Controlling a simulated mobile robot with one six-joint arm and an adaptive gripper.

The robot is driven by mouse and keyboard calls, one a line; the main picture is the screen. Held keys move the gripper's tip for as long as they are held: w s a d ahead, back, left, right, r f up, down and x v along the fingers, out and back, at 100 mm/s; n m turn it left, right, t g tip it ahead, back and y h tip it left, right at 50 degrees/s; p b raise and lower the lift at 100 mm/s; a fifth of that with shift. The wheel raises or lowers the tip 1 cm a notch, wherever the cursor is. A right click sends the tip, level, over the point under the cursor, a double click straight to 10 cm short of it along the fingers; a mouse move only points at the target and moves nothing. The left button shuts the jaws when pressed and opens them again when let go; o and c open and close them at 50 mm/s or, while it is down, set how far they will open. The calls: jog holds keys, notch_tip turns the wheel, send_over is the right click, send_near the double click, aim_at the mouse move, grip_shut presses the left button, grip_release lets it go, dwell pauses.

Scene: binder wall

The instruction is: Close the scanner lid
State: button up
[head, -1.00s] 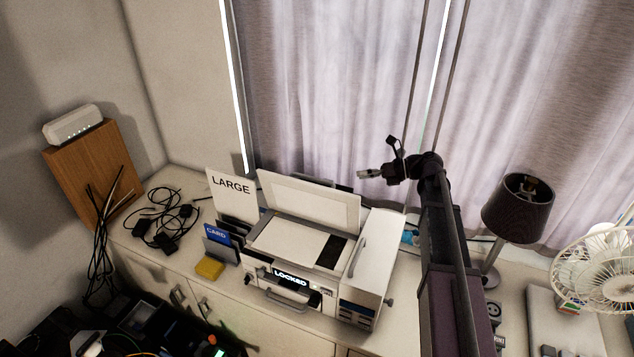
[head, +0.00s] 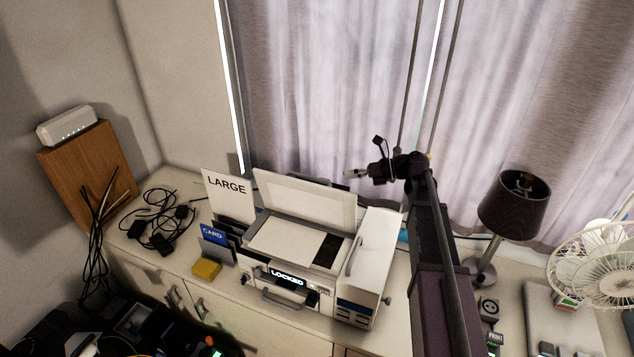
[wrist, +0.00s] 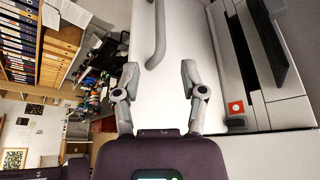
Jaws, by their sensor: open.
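The white scanner (head: 292,246) stands on the cabinet top, with a lit "LOCKED" sign at its front. Its lid (head: 304,201) is raised, tilted up at the back by the curtain. A pale sheet or bed (head: 285,241) lies uncovered below it. My gripper (head: 352,175) is above and right of the lid's upper right corner, apart from it. In the wrist view my gripper (wrist: 159,80) is open with nothing between its fingers, facing a white surface with a curved handle (wrist: 156,35). I cannot tell how far away that surface is.
A white unit with a handle (head: 375,246) adjoins the scanner's right. Left are a "LARGE" card (head: 227,187), a blue "CARD" sign (head: 213,235), a yellow block (head: 206,268) and cables (head: 160,220). A lamp (head: 514,205) and fan (head: 590,262) stand right. Curtains hang behind.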

aim_at(317, 179)
jog(key=b+x, duration=0.2)
jog(key=x, duration=0.8)
jog(key=shift+w+a+f+b, duration=0.1)
jog(key=shift+a+b, duration=0.2)
grip_shut()
